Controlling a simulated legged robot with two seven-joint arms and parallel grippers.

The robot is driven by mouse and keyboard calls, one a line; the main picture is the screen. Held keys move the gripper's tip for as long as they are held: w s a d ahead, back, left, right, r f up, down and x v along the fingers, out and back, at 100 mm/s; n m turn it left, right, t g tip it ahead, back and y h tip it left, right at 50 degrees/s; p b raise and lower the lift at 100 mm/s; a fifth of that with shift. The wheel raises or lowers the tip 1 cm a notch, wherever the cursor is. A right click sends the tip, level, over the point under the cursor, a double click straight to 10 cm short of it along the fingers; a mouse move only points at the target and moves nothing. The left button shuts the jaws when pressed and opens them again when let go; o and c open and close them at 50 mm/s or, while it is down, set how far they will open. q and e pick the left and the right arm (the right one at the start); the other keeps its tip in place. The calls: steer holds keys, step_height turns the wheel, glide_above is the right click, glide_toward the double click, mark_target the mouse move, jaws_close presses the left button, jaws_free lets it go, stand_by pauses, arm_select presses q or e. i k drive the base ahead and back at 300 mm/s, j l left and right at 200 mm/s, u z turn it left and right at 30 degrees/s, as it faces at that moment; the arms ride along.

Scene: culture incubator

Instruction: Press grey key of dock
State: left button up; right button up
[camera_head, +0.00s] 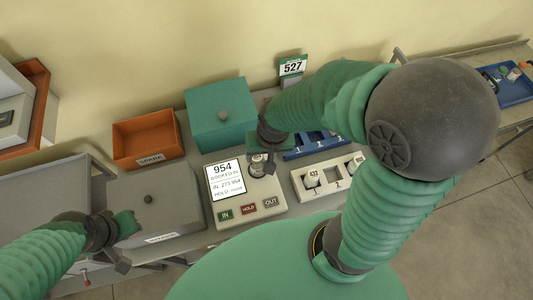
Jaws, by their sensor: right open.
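The dock (240,218) is a pale box on the grey bench with a lit screen (226,179) reading 954 booked in. Along its front are a green IN key (225,214), a red HOLD key (248,209) and a grey OUT key (271,201). My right gripper (262,168) is open over the back right part of the dock, behind the OUT key. A small light-coloured item shows between or below its fingers; I cannot tell whether they touch it. My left gripper (126,228) is over a grey box at the left, away from the dock; its jaw state is unclear.
A teal box (220,112) and an orange SPARE tray (147,138) stand behind. A white rack (330,186) with white-capped vials and a blue rack (306,150) are right of the dock. A grey lidded box (165,212) is at left. A 527 sign (293,66) stands at back.

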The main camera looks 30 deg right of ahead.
mark_target(269, 202)
steer(key=k+l, duration=0.15)
steer(key=l, duration=0.15)
steer(key=k+l, duration=0.2)
steer(key=l, duration=0.15)
steer(key=j+z, duration=0.5)
steer(key=j, duration=0.15)
steer(key=k+l+u, duration=0.5)
steer(key=l, duration=0.2)
steer(key=i, duration=0.1)
